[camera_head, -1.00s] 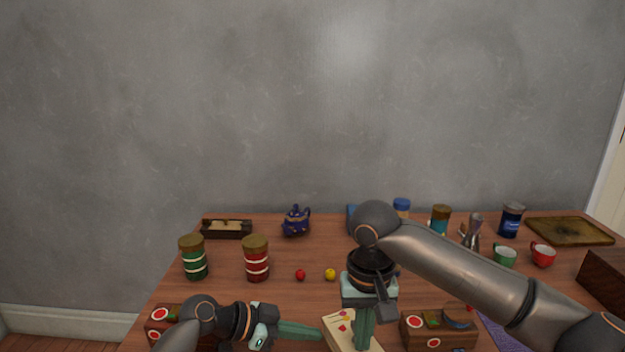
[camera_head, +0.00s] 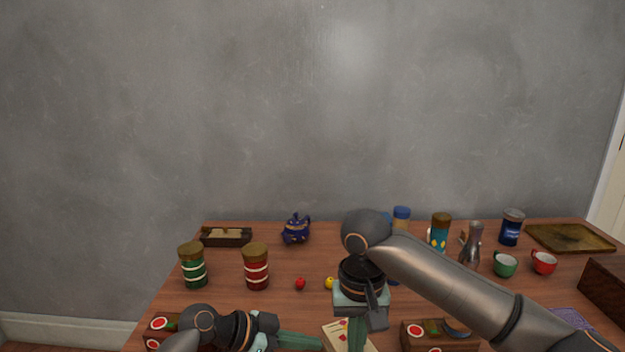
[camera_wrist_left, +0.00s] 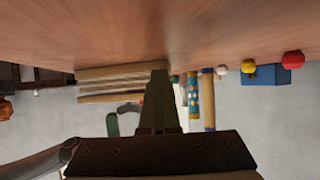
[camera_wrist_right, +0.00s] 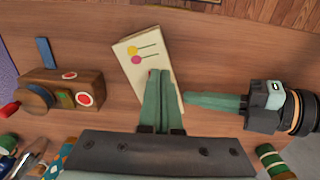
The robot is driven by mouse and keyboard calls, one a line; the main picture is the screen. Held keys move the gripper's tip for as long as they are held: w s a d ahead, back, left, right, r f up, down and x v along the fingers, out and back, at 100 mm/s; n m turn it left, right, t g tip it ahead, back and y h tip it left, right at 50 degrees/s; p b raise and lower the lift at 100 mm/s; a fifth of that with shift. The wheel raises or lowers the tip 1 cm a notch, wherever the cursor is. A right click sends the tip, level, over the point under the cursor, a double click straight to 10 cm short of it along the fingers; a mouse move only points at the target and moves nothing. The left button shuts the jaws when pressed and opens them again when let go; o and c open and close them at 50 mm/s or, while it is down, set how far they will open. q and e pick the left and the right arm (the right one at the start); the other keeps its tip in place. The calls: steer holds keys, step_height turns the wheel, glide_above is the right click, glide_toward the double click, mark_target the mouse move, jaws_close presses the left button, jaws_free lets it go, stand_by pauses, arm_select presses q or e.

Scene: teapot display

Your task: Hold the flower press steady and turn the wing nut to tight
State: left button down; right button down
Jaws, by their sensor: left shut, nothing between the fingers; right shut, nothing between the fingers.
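The flower press (camera_head: 345,338) is a cream block with printed flowers at the table's front. It also shows from above in the right wrist view (camera_wrist_right: 140,50) and edge-on, as a layered stack, in the left wrist view (camera_wrist_left: 110,84). My right gripper (camera_wrist_right: 158,73) is shut and points down over the press, covering part of its top. It also shows in the head view (camera_head: 357,338). My left gripper (camera_head: 318,343) is shut, its tips beside the press's edge; contact cannot be told. It also shows in the right wrist view (camera_wrist_right: 188,97). I cannot make out the wing nut.
A wooden toy camera (camera_head: 438,335) stands right of the press, another (camera_head: 160,325) at the left. A green jar (camera_head: 193,266), a red jar (camera_head: 256,267), a red ball (camera_head: 300,283) and a yellow ball (camera_head: 329,283) stand behind. A blue teapot (camera_head: 296,230) is farther back.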

steer(key=shift+s, duration=0.1)
steer(key=shift+s+a, duration=0.15)
steer(key=shift+s, duration=0.1)
steer(key=shift+r, duration=3)
steer(key=w+d+n+t+y, duration=0.1)
steer(key=w+d+n+y, duration=0.3)
steer(key=n, duration=0.8)
steer(key=shift+h, duration=0.8)
steer(key=shift+s+d+f, duration=0.15)
steer(key=shift+d+f, duration=0.1)
steer(key=shift+f, duration=0.75)
steer(key=shift+s+d+f, duration=0.15)
steer(key=shift+d+f, duration=0.05)
steer(key=shift+f, duration=0.85)
steer(key=shift+s+d+f, duration=0.15)
steer(key=shift+d+f, duration=0.1)
steer(key=shift+f, duration=0.75)
steer(key=shift+a, duration=0.6)
steer(key=shift+s+a, duration=0.15)
steer(key=shift+s, duration=0.25)
